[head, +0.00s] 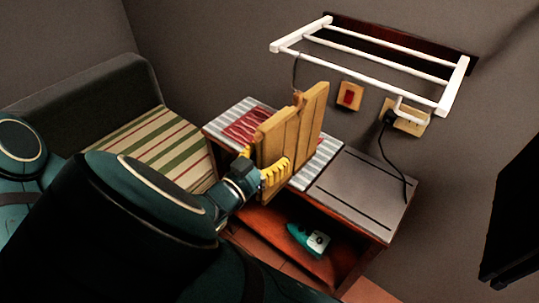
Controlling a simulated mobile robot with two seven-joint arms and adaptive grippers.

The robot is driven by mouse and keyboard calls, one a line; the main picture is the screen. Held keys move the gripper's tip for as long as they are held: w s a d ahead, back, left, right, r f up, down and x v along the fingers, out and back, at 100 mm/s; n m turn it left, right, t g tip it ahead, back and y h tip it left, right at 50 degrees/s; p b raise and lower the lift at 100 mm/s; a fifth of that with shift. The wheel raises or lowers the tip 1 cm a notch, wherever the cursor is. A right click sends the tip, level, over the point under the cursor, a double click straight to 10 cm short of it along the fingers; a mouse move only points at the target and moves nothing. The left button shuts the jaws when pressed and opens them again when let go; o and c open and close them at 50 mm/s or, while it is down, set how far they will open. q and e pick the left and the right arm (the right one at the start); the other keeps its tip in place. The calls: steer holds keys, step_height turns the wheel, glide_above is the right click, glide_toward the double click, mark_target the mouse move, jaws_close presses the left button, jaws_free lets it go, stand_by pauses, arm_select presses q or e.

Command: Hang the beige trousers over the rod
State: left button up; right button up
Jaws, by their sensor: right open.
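The beige trousers (291,133) stand up as a stiff, folded, tan panel above the low cabinet. My right gripper (261,165), with yellow fingers, is open at their lower left edge. One finger lies over the near face of the trousers and the other shows at their left side; whether both touch the cloth is unclear. The white wall rack (453,88) with several rods is above and to the right, apart from the trousers. No cloth hangs on its rods. My left gripper is not in view.
A red cloth (245,124) lies on a striped mat (325,152) on the cabinet (365,187). A teal iron (309,240) is on the shelf below. A black cord (387,150) hangs from a wall socket. A striped sofa (165,135) stands left.

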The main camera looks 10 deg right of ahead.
steer(key=v, duration=1.2)
steer(key=shift+s, duration=0.1)
